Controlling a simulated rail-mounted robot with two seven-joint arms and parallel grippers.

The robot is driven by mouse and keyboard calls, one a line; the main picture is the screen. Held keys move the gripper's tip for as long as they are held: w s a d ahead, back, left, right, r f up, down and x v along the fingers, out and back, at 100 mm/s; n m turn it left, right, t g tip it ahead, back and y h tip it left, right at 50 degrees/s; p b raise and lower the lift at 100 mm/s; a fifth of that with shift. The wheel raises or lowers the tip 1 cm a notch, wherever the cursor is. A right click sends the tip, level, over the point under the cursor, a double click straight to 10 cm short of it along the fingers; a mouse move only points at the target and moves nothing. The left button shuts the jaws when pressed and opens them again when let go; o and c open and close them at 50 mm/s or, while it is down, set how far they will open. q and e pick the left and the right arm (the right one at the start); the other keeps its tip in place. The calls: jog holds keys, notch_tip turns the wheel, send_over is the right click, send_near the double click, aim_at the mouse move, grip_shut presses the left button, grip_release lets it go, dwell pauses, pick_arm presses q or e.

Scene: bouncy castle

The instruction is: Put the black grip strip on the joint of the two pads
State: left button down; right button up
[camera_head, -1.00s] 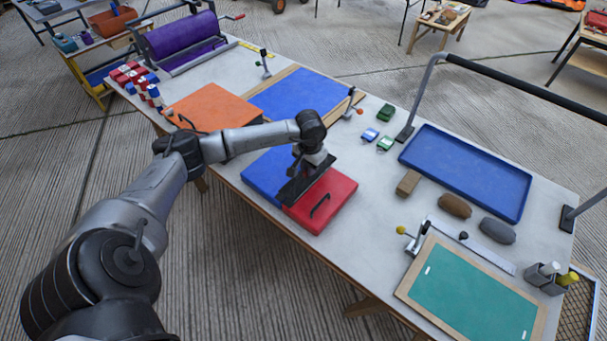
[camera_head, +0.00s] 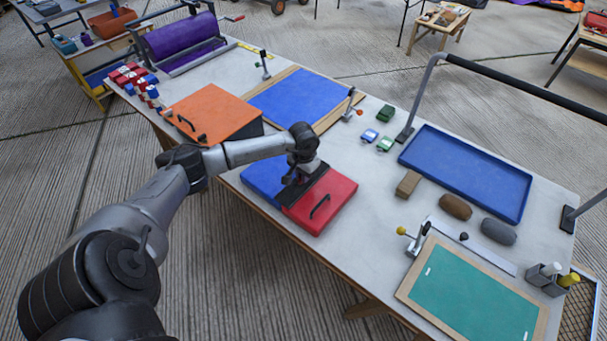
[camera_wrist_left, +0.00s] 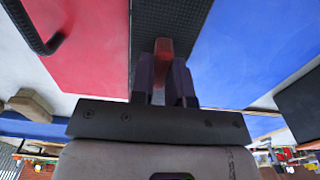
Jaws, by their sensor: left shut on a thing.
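The red pad (camera_head: 338,188) and the blue pad (camera_head: 258,177) lie side by side at the near edge of the table. The black grip strip (camera_head: 319,178) lies along the line where they meet, flat on them or very close above; I cannot tell which. In the left wrist view the strip (camera_wrist_left: 172,18) runs between the red pad (camera_wrist_left: 85,55) and the blue pad (camera_wrist_left: 250,55). My left gripper (camera_head: 295,181) is shut on the strip, with a small reddish piece between its fingers (camera_wrist_left: 163,75). The fingers hide part of the strip. My right gripper is out of view.
An orange pad (camera_head: 212,108) lies to the left and a blue sheet on a board (camera_head: 298,95) behind. A blue tray (camera_head: 470,170), a brown block (camera_head: 408,183) and a green board (camera_head: 470,290) lie to the right. Bare tabletop shows right of the red pad.

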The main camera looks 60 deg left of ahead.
pick_arm(q)
jog(key=shift+f, duration=0.15)
jog(key=shift+f+b, duration=0.1)
jog(key=shift+b, duration=0.2)
jog(key=c, duration=1.1)
grip_release()
